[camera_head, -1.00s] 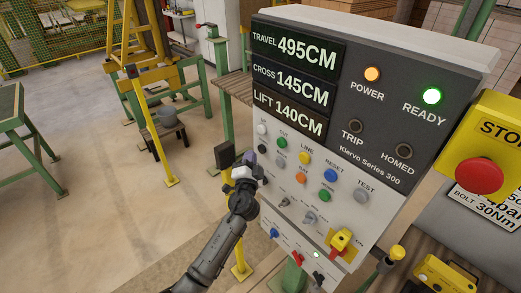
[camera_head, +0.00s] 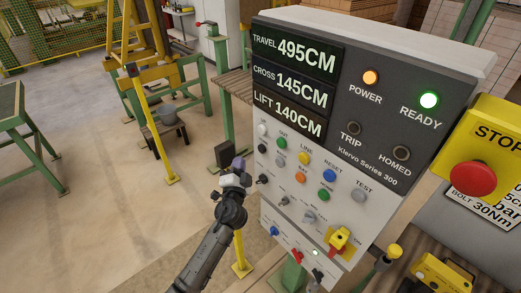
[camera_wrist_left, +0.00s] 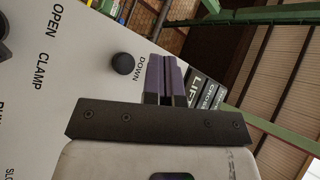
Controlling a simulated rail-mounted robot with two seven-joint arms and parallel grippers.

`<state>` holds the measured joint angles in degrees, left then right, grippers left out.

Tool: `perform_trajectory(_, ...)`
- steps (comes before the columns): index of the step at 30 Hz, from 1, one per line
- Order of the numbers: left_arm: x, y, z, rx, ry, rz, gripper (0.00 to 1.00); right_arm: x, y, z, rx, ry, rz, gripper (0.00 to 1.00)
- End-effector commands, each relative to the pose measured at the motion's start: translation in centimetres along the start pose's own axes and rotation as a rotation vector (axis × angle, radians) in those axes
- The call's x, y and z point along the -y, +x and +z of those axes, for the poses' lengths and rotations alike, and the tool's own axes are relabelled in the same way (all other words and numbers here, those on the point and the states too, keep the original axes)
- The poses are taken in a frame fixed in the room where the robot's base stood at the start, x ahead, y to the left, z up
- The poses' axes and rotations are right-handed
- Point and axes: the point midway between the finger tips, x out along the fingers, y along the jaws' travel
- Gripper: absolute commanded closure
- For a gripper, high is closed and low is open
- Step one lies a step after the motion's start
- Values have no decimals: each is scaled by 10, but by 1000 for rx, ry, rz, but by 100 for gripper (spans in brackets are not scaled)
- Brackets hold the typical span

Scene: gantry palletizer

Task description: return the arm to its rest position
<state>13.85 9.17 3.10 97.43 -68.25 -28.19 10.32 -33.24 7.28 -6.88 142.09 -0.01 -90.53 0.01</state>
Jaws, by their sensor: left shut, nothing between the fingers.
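My left gripper (camera_head: 238,164) is shut and empty, just left of the control panel (camera_head: 381,187) in the head view and apart from it. My left arm reaches up from the bottom of that view. In the left wrist view the purple-tipped fingers (camera_wrist_left: 165,80) are together, with a black knob (camera_wrist_left: 122,65) marked DOWN beside them on the panel face. The panel's displays (camera_head: 305,50) read travel 495CM, cross 145CM and lift 140CM. The power lamp (camera_head: 370,77) glows orange and the ready lamp (camera_head: 429,99) green. My right gripper is not in view.
A yellow box with a red stop button (camera_head: 473,180) stands right of the panel. A yellow ladder frame (camera_head: 150,75) and green-legged benches (camera_head: 21,125) stand behind to the left. Open floor (camera_head: 90,220) lies left of my arm.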

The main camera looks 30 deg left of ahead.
Motion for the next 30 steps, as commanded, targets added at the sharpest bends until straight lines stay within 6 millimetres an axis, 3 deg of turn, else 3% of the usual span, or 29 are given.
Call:
perform_trajectory(21,0,0,0,1,8,0,100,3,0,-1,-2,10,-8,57)
perform_trajectory(26,1,-1,21,132,19,-4,100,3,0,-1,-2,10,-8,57)
perform_trajectory(30,4,-13,46,363,-123,59,100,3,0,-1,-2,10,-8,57)
